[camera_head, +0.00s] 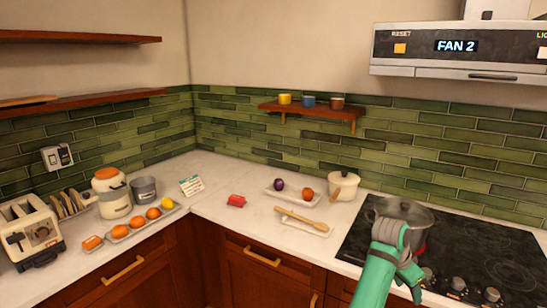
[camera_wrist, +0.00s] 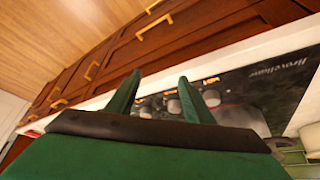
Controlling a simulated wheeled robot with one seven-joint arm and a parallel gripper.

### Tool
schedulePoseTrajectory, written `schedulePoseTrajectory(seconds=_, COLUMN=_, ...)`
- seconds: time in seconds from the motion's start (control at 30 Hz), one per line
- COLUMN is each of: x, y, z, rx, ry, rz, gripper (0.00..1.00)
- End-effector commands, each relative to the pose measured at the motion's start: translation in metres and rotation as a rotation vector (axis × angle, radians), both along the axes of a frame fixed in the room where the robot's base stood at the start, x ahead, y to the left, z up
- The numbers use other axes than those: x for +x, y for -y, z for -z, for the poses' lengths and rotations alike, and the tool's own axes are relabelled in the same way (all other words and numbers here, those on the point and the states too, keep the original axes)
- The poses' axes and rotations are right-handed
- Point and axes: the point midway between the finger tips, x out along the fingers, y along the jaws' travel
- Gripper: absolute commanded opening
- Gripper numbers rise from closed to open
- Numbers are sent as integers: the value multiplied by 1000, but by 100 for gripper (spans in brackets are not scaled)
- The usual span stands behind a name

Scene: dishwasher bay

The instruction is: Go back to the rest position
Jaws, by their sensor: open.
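My gripper (camera_wrist: 155,88) shows in the wrist view with its two green fingers spread apart and nothing between them. Beyond the fingers are the stove knobs (camera_wrist: 172,106) and the front edge of the counter. In the head view my green arm with a grey joint rises over the front left of the black cooktop (camera_head: 470,250). It overlaps the front of a grey lidded pot (camera_head: 405,211); I cannot tell from this view whether they touch.
On the counter are a cream pot (camera_head: 343,186), a wooden spoon on a tray (camera_head: 302,221), a red item (camera_head: 236,201), a fruit row, a canister (camera_head: 111,196) and a toaster (camera_head: 28,230). A range hood (camera_head: 455,50) hangs above. Wooden drawers (camera_head: 265,268) lie below the counter.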

Motion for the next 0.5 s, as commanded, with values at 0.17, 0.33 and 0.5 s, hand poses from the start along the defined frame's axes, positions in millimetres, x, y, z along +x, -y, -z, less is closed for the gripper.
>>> schedulePoseTrajectory(seconds=0.17, x=-3, y=-6, z=45, rx=-51, ry=1, rz=-64, gripper=48)
schedulePoseTrajectory(seconds=0.33, x=-11, y=-19, z=105, rx=-125, ry=11, rz=-163, gripper=48)
schedulePoseTrajectory(seconds=0.5, x=-28, y=-34, z=162, rx=-201, ry=31, rz=-273, gripper=48)
